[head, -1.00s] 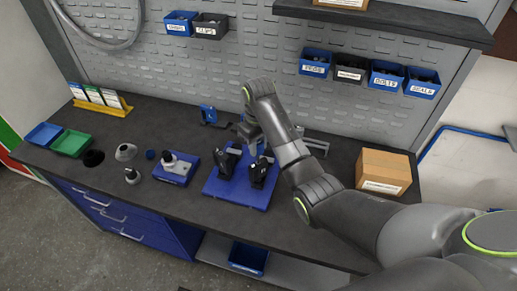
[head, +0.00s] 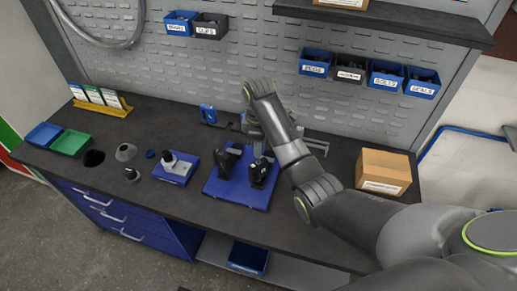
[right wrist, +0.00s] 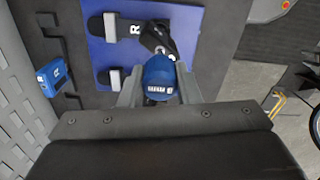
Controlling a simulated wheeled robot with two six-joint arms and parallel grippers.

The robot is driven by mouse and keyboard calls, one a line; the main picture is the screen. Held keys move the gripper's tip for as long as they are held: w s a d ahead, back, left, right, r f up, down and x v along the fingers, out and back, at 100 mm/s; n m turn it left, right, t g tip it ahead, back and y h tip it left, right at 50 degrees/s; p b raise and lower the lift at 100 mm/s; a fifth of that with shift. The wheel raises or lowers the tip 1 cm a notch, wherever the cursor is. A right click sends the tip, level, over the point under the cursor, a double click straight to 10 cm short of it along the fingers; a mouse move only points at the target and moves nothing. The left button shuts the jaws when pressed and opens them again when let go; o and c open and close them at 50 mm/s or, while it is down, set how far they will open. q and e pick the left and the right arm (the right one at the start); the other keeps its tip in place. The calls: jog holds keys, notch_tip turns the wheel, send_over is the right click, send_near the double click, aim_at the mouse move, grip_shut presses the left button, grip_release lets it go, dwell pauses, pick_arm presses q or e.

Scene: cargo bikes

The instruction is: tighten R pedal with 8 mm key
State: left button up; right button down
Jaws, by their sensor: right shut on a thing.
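My right gripper (head: 256,142) is above the blue mat (head: 238,194) on the bench. In the right wrist view its two fingers (right wrist: 158,92) are shut on a blue-headed key (right wrist: 160,70) with a small white label, too small to read surely. The key's lower end is hidden under its head. Two dark pedals stand on the mat, a left one (head: 227,162) and a right one (head: 259,173). My left gripper is not in view.
A cardboard box (head: 384,171) stands to the right on the bench. A blue block with a grey fitting (head: 172,169) stands left of the mat. A blue holder (head: 208,114) is behind it. Small bins (head: 347,71) hang on the back panel. The bench's front strip is clear.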

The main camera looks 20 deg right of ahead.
jog(key=shift+f, duration=0.4)
dwell(0.8)
jog(key=c, duration=1.6)
grip_release()
grip_shut()
jog(key=m, duration=0.4)
jog(key=shift+m, duration=1.2)
